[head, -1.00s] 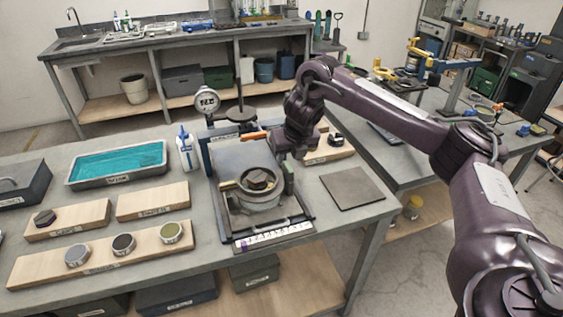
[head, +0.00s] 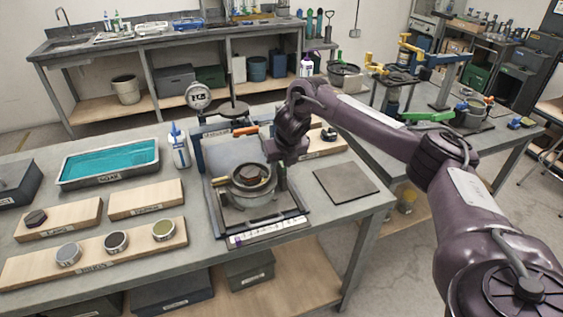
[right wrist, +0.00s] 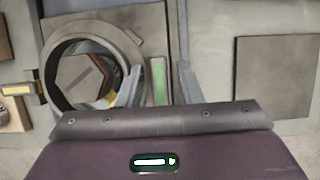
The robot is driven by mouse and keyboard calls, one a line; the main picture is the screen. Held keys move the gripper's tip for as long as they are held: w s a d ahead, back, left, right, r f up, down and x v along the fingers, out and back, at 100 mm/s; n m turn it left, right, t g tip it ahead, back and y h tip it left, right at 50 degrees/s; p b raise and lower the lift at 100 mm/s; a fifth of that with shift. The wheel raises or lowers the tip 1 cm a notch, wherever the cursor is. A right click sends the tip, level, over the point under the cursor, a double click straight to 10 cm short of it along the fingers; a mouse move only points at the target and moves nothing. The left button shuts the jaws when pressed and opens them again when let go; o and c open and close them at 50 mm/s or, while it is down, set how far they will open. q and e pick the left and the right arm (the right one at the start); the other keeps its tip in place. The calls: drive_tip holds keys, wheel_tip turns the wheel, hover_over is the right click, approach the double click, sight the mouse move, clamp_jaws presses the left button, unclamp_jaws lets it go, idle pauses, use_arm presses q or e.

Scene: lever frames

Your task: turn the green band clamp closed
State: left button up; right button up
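A green bar (right wrist: 158,82), which looks like the handle of the green band clamp, stands beside a round metal ring (right wrist: 84,62) in the right wrist view. The ring (head: 252,186) sits on a dark frame with a plate, and a dark hexagonal block lies inside it. My right gripper (head: 286,160) is over the right side of the ring. In the right wrist view its two fingers (right wrist: 158,86) are apart, with the green bar between them; I see gaps on both sides. In the head view the bar is mostly hidden by my gripper. My left gripper is out of view.
The frame also carries a dial gauge (head: 198,97) and an orange handle (head: 246,130). A white bottle (head: 179,148), a teal tray (head: 108,162) and wooden boards with discs (head: 96,254) are to the left. A flat grey plate (head: 346,182) lies to the right.

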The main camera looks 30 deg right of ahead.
clamp_jaws()
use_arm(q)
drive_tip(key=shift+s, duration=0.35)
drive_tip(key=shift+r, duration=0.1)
use_arm(e)
drive_tip(key=shift+r, duration=0.1)
